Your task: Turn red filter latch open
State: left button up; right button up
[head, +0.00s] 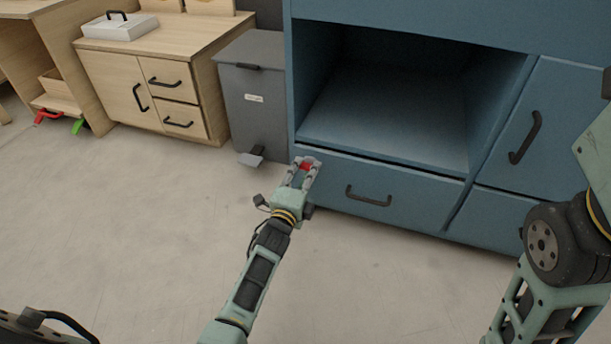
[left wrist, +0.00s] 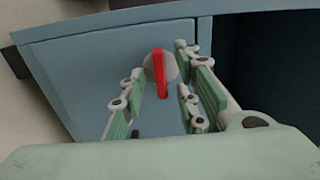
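The red filter latch (left wrist: 158,72) is a red bar on a round grey knob, set on a blue cabinet face. In the left wrist view it stands nearly upright, tilted slightly, between the fingers of my left gripper (left wrist: 165,92). The fingers are spread, with a gap on both sides of the latch. In the head view my left gripper (head: 305,170) is at the lower left corner of the blue cabinet (head: 325,172), with a bit of red (head: 306,165) showing between its fingers. Of my right arm, only links show at the right edge; its gripper is out of view.
The blue cabinet has an open compartment (head: 390,115), a drawer handle (head: 368,196) and a door handle (head: 525,138). A grey pedal bin (head: 255,110) stands just left of it. Wooden cabinets (head: 150,75) are further left. The floor (head: 120,220) in front is clear.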

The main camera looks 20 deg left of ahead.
pick_arm(q)
jog(key=shift+c, duration=0.2)
grip_shut()
